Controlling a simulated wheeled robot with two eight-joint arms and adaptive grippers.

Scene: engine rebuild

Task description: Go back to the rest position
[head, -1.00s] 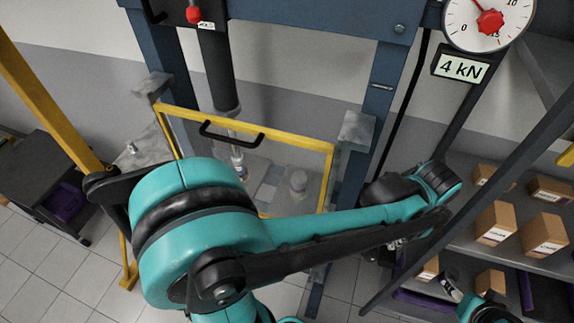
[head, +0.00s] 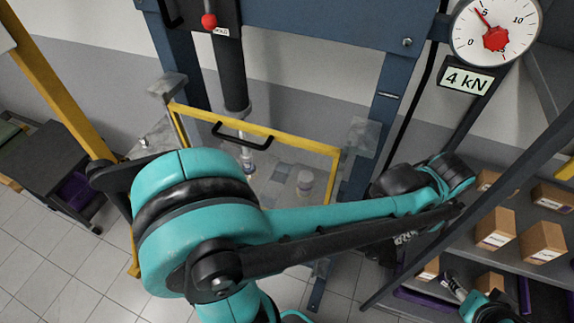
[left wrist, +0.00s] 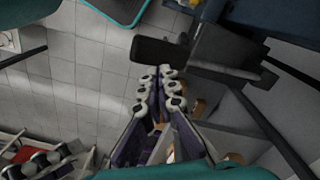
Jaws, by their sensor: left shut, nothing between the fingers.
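My left arm comes in from the left and reaches across the head view, bent at the teal and black joint on the right. My left gripper (head: 396,243) hangs below that joint, mostly hidden behind the dark arm link. In the left wrist view its pale, knuckled fingers (left wrist: 159,74) lie close together, shut and empty. My right gripper (head: 457,287) shows small at the lower right of the head view, with a teal link behind it. I cannot tell whether it is open or shut.
A blue press frame (head: 384,100) with a yellow-edged guard (head: 290,143) stands behind my left arm. A gauge (head: 494,32) and a 4 kN display (head: 466,79) are at the upper right. Shelves with cardboard boxes (head: 541,241) stand at right. A dark cart (head: 50,165) stands at left.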

